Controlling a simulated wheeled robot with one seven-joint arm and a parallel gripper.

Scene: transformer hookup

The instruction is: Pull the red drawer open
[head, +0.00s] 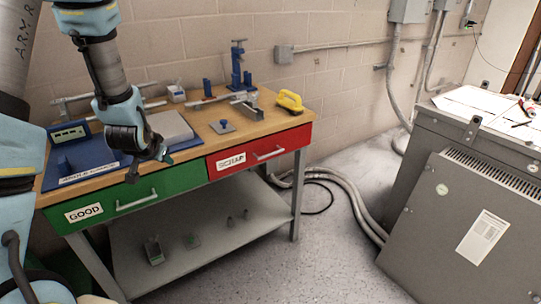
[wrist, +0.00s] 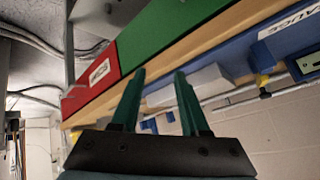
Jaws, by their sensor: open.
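The red drawer (head: 292,141) is at the right of the wooden workbench's front, with a white SCRAP label and a pale bar handle (head: 268,154). It looks shut, its front in line with the bench. My gripper (head: 149,168) is open and empty, near the bench's front edge above the green drawer (head: 172,182), left of the red drawer and apart from its handle. In the wrist view, which looks upside down, my two green fingers (wrist: 159,88) are spread. The red drawer (wrist: 82,98) shows there at the left, with its label.
The workbench top (head: 208,137) holds a blue mat, a grey block, blue fixtures and a yellow tool (head: 290,101). A lower shelf (head: 205,245) carries several small parts. A large grey transformer cabinet (head: 450,220) stands at right. Floor before the bench is open; conduits run behind.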

